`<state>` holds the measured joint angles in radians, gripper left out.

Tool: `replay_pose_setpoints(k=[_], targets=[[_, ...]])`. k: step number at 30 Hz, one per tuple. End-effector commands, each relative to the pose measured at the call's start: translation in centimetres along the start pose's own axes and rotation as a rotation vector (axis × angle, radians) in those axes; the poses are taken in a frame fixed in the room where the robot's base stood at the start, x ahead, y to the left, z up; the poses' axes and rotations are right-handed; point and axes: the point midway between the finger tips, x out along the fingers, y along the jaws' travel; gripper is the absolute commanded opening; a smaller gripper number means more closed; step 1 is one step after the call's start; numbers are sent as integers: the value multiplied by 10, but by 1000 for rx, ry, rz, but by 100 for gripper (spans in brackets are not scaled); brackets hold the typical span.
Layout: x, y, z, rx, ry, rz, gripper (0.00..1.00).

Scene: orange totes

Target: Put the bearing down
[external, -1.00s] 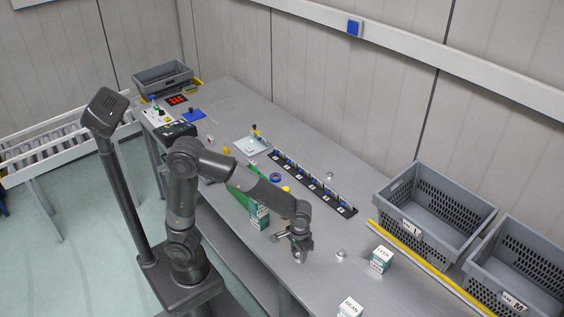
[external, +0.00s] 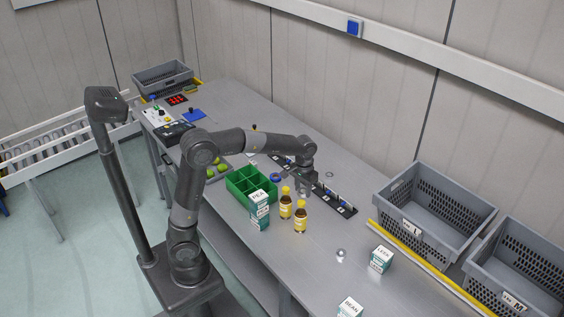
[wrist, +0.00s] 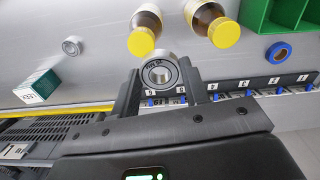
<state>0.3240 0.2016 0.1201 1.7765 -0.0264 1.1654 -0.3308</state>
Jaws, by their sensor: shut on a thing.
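In the wrist view, my gripper (wrist: 160,80) is shut on a round steel bearing (wrist: 159,73), one finger on each side. The bearing is held near the fingertips, its ring face towards the camera. In the external view, my gripper (external: 305,183) is over the table by the black numbered rack (external: 341,207), behind the two bottles. A second metal bearing (external: 341,255) lies on the table to the right, and it also shows at the upper left of the wrist view (wrist: 72,46). I cannot tell the held bearing's exact height above the table.
Two yellow-capped bottles (external: 285,207) (external: 300,219) stand close to my gripper. A green divided box (external: 240,190), a PEA carton (external: 260,213) and a blue ring (external: 276,177) are to its left. A LEEK carton (external: 381,260) and grey totes (external: 420,235) are to the right.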

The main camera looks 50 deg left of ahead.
Motion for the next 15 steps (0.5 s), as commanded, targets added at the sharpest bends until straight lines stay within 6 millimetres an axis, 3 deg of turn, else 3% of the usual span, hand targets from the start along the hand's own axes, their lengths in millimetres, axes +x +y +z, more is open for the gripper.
replay_pose_setpoints(k=[4, 10, 15], targets=[[18, -30, -27, 57, -4, -1, 17], [78, -67, -62, 255, -6, 0, 17], [113, -90, -78, 376, -2, 0, 17]])
